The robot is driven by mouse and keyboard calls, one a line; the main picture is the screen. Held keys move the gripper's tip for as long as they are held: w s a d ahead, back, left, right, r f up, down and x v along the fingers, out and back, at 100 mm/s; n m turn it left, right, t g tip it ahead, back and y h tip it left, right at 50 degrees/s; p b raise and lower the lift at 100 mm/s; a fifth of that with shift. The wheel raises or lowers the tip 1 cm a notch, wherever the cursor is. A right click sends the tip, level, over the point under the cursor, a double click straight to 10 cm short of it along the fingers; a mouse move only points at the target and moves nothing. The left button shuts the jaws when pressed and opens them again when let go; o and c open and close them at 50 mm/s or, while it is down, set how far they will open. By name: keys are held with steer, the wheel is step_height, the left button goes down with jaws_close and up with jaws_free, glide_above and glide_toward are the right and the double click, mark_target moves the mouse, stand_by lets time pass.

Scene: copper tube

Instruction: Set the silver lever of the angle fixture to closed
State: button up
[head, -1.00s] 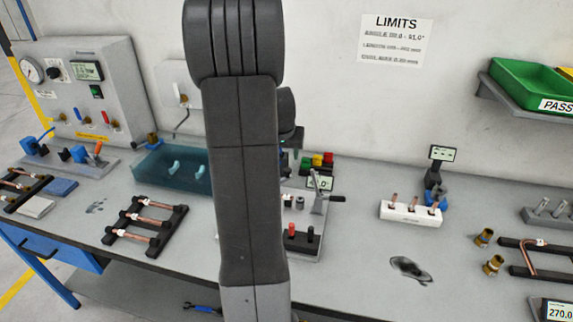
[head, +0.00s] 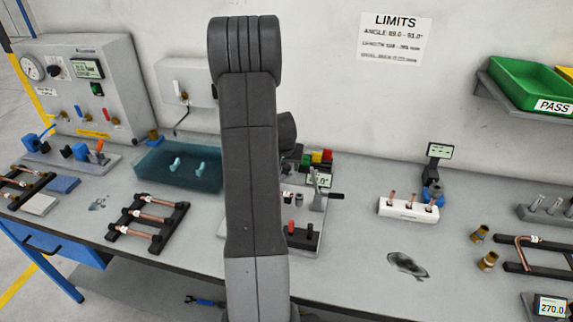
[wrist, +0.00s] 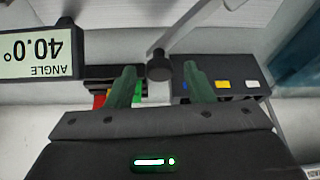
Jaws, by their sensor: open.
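The angle fixture (head: 304,240) stands on the bench in the head view, partly hidden behind my arm. A silver upright part (head: 317,188) and a dark handle pointing right (head: 334,196) show on its right side. In the wrist view, the angle display (wrist: 40,52) appears upside down and reads 40.0°. My gripper (wrist: 160,72) is open, with two green fingers spread. A dark round knob (wrist: 158,66) on a silver rod shows between the fingertips. I cannot tell whether the fingers touch it. My gripper is hidden behind my arm in the head view.
Red, yellow and green blocks (head: 320,157) stand behind the fixture. A blue translucent tray (head: 165,180) and a rack of copper tubes (head: 148,221) are to the left. A white block with tubes (head: 407,209) is to the right. Bare bench lies between it and the fixture.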

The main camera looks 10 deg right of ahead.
jaws_close()
steer(key=shift+s+f+b, duration=0.15)
steer(key=shift+b, duration=0.5)
steer(key=b, duration=0.2)
steer(key=s+m+b, duration=0.1)
steer(key=shift+d+f+m+h+b, duration=0.15)
steer(key=shift+f+m+h+b, duration=0.1)
steer(key=shift+m+h+b, duration=0.1)
steer(key=s+m+b, duration=0.2)
steer(key=b, duration=0.4)
steer(key=shift+m+g+h, duration=0.25)
steer(key=shift+g+h, duration=0.1)
steer(key=shift+g, duration=0.05)
steer(key=s+m+h+b, duration=0.1)
steer(key=s+m+b, duration=0.1)
steer(key=m+b, duration=0.1)
steer(key=shift+s+r+g+b, duration=0.15)
steer(key=shift+g+b, duration=0.25)
steer(key=shift+b, duration=0.25)
steer(key=shift+s+a+r+m+g+b, duration=0.15)
steer(key=shift+s+a+m+g+b, duration=0.2)
steer(key=shift+s+m+b, duration=0.35)
steer(key=shift+s+a+r+m+g+b, duration=0.1)
steer(key=shift+s+a+m+g+b, duration=0.25)
steer(key=shift+m, duration=0.45)
